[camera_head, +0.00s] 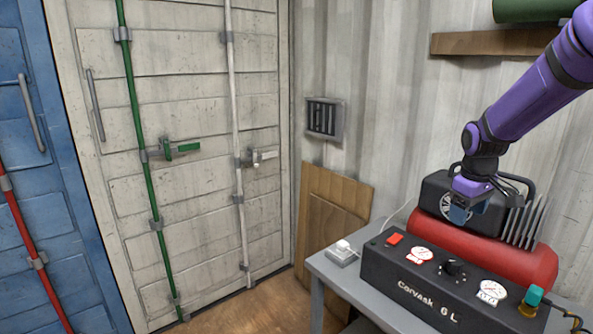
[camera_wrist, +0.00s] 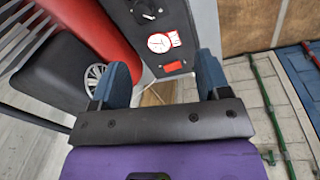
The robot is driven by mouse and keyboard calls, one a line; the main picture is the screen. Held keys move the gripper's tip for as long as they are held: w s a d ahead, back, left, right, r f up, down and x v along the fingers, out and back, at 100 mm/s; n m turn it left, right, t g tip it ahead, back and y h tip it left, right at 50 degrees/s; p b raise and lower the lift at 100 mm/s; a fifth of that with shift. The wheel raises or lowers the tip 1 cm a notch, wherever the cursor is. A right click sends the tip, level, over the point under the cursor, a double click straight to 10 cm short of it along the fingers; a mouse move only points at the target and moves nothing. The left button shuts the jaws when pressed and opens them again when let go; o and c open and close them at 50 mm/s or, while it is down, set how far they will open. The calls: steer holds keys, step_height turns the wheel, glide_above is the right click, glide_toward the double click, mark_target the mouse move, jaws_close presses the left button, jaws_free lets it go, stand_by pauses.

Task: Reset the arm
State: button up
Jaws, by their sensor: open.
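My purple arm reaches in from the upper right in the head view. My gripper (camera_head: 460,212) hangs in front of the black motor housing of a compressor (camera_head: 395,285). In the wrist view my gripper (camera_wrist: 163,85) shows two blue fingertips spread apart with nothing between them. The compressor's control panel, with a red switch (camera_wrist: 173,119) and a gauge (camera_wrist: 160,43), lies beyond the fingers.
The compressor with its red tank (camera_head: 540,265) stands on a grey table (camera_head: 345,285). A small white box (camera_head: 342,253) sits at the table's left. White container doors (camera_head: 200,105) with green and white bars are at left. A wooden shelf (camera_head: 480,43) is above. Floor (camera_head: 235,312) shows clear.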

steer(key=s+a+r+m+t, duration=0.1)
steer(key=s+a+r, duration=0.3)
steer(key=s+r, duration=0.25)
steer(key=s+a+r+m+t, duration=0.1)
steer(key=s+a+r+m, duration=0.1)
steer(key=s+a+r, duration=0.45)
steer(key=s+m+t, duration=0.1)
steer(key=s+t, duration=0.1)
steer(key=s, duration=1.4)
steer(key=shift+s+a+m+y, duration=0.15)
steer(key=shift+a+m+y, duration=0.05)
steer(key=shift+m+y, duration=0.2)
